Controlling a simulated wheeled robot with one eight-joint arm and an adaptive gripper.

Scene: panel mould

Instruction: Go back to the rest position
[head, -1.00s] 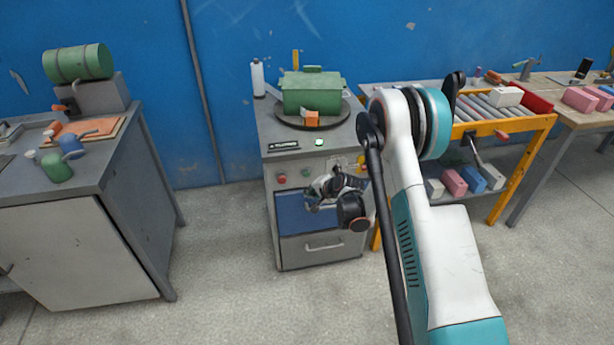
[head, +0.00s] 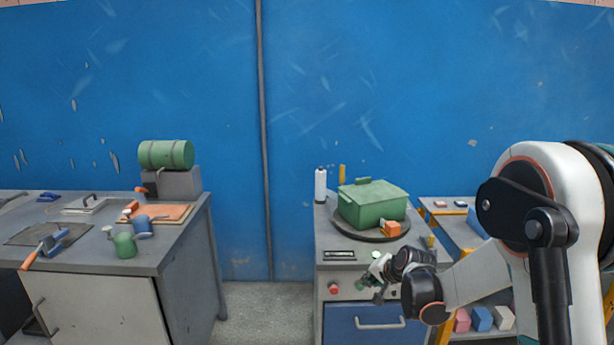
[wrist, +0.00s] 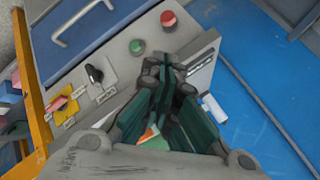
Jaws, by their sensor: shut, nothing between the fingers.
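My gripper (head: 369,283) is in front of the grey machine cabinet, near its control panel, in the head view. In the wrist view my gripper (wrist: 163,85) shows its dark green fingers together, with nothing seen between them. The control panel (wrist: 117,62) behind the fingers carries a red button (wrist: 168,19), a green button (wrist: 137,46) and a black knob (wrist: 95,74). The red button also shows in the head view (head: 333,288). I cannot tell the exact gap between fingers and panel.
A white bottle (head: 320,185) stands behind. A workbench (head: 180,255) with tools is at left. Floor (head: 248,265) shows between bench and cabinet.

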